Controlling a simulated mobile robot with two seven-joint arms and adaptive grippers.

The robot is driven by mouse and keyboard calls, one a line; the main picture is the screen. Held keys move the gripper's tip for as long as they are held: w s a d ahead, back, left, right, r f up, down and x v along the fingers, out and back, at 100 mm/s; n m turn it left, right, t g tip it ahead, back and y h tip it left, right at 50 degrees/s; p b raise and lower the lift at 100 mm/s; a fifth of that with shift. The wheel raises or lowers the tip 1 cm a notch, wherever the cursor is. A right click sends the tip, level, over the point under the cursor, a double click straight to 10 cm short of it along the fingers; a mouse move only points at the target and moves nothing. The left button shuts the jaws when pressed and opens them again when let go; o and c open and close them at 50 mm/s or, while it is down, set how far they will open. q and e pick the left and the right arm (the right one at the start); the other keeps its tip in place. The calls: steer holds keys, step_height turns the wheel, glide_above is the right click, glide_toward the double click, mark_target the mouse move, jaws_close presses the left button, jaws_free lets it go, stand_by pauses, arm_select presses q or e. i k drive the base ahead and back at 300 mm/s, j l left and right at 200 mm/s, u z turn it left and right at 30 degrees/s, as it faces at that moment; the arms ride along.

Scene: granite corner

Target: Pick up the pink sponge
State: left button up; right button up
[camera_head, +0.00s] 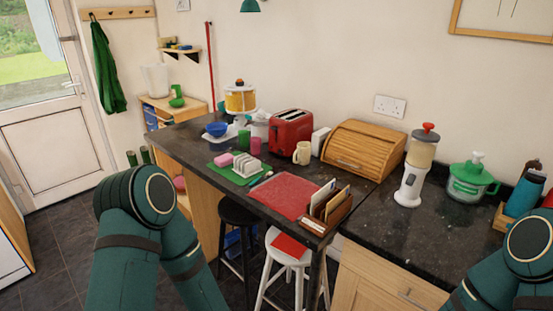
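A small pink block that looks like the pink sponge (223,159) lies at the left edge of the green mat (240,179) on the dark counter. It sits left of a white toast rack (247,165). My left arm shows in the lower left, bent at a joint, well in front of the counter. My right arm shows in the lower right corner. Neither gripper is in view.
A red mat (284,195), a letter rack (328,210), a red toaster (290,132), a cream mug (302,153) and a bread bin (364,150) crowd the counter. A black stool (237,212) and a white stool (288,257) stand at its front.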

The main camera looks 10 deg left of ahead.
mark_target(223, 161)
steer(key=i+j+z, duration=0.1)
steer(key=z, duration=0.25)
steer(key=j+z, duration=0.35)
steer(key=i+j+z, duration=0.1)
steer(key=z, duration=0.25)
steer(key=j+z, duration=0.3)
steer(key=j, duration=0.2)
steer(key=k+j+z, duration=0.1)
steer(key=j+z, duration=0.15)
steer(key=j, duration=0.2)
steer(key=k+j+z, duration=0.15)
steer(key=j, duration=0.35)
steer(key=j+z, duration=0.2)
steer(key=j, duration=0.3)
steer(key=k+j, duration=0.1)
steer(key=j, duration=0.25)
steer(key=k+j, duration=0.1)
steer(key=j, duration=0.3)
steer(key=k+j+z, duration=0.1)
steer(key=j, duration=0.25)
steer(key=k+j, duration=0.15)
steer(key=j, duration=0.2)
steer(key=k+j, duration=0.15)
steer(key=j, duration=0.25)
